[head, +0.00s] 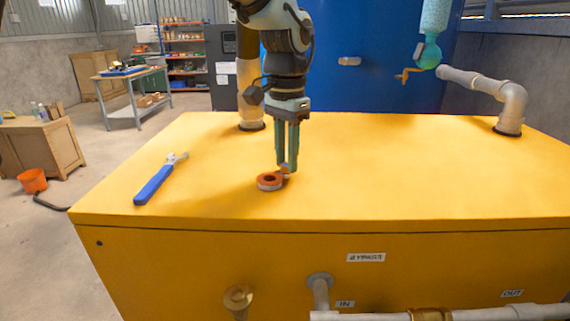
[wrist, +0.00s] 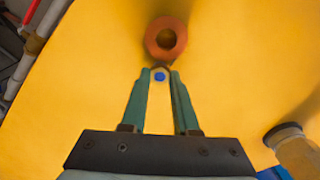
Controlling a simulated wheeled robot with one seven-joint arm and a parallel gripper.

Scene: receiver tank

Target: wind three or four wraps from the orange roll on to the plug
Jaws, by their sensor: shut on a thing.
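The orange roll (head: 270,181) lies flat on the yellow tank top, with its round centre hole facing up. It also shows in the wrist view (wrist: 166,38), just beyond my fingertips. My gripper (head: 286,166) points down close to the tank top, at the right rear edge of the roll. In the wrist view my fingertips (wrist: 160,75) are closed on a small piece with a blue spot, which looks like the plug (wrist: 160,76). Most of it is hidden by the fingers, and I cannot tell whether it touches the roll.
A blue-handled wrench (head: 160,180) lies on the tank top (head: 420,175) at the left. A pale pipe (head: 510,110) rises at the back right, and another upright pipe (head: 250,100) stands behind my arm.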

